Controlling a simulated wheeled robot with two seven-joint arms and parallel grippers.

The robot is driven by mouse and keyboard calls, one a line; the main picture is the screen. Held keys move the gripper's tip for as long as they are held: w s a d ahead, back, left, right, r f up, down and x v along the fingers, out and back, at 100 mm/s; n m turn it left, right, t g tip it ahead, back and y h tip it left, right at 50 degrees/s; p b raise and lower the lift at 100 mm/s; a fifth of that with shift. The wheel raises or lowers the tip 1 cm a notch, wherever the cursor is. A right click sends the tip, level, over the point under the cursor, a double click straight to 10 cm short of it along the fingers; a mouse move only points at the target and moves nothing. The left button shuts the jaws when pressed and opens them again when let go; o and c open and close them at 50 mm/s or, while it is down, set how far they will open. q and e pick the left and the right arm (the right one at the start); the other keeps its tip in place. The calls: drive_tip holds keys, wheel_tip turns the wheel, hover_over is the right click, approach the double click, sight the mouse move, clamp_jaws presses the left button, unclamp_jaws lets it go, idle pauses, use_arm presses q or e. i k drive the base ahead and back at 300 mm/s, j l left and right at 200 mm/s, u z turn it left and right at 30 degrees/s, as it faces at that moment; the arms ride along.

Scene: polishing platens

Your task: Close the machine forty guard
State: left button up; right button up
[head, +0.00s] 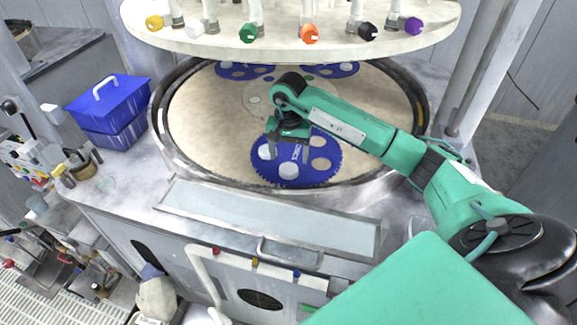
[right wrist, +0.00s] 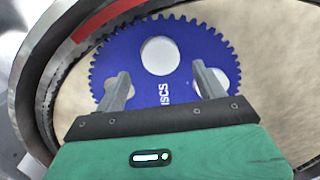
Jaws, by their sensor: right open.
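A framed pale panel (head: 262,216), which looks like the machine's guard, lies flat along the front of the machine, in front of the round platen. A metal handle (head: 290,252) sits at its front edge, below the panel. My right gripper (head: 289,155) is over the platen, behind the panel and apart from it, pointing down at a blue toothed carrier disc (head: 318,178). In the right wrist view its two fingers (right wrist: 160,78) are apart and empty above the blue disc (right wrist: 185,50). I cannot tell whether the fingers touch the disc. My left gripper is not in view.
The beige platen (head: 205,125) has a dark raised rim (head: 160,130). An upper round plate (head: 290,42) with coloured knobs overhangs the back. A blue lidded box (head: 112,105) stands at the left. A grey post (head: 475,75) rises at the right.

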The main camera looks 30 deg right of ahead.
sight(322, 250)
drive_tip(key=k+j, duration=1.2)
drive_tip(key=k+l, duration=0.05)
drive_tip(key=k, duration=0.05)
